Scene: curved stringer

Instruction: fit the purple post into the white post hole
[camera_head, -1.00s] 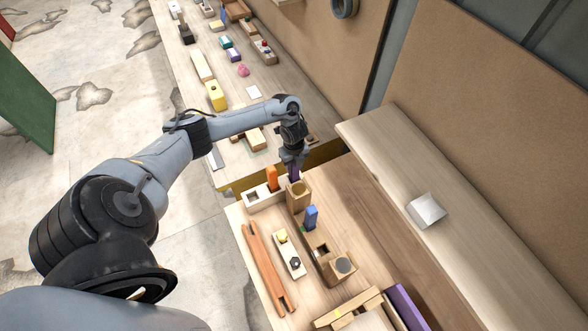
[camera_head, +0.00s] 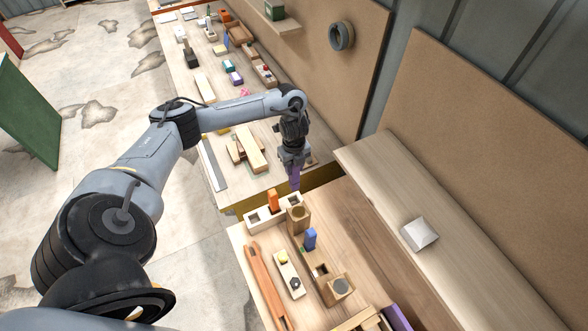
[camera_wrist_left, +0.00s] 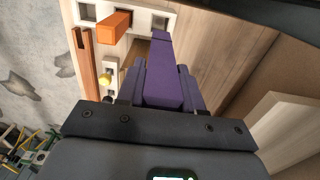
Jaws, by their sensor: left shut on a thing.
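My left gripper (camera_head: 294,164) is shut on the purple post (camera_head: 294,179), which hangs upright below it. The white block (camera_head: 262,224) with square holes stands at the far end of the near table. An orange post (camera_head: 273,201) stands in its middle. A hole is open on the left, and another on the right lies close under the purple post in the head view. In the left wrist view the purple post (camera_wrist_left: 163,75) reaches towards the white block (camera_wrist_left: 137,10), its tip beside the open hole. I cannot tell the exact gap. My right gripper is not in view.
A wooden block with a round hole (camera_head: 298,222) stands right beside the white block. A blue post (camera_head: 310,239), a long orange-brown bar (camera_head: 265,287) and other fittings lie nearer. A shelf (camera_head: 385,190) runs along the right.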

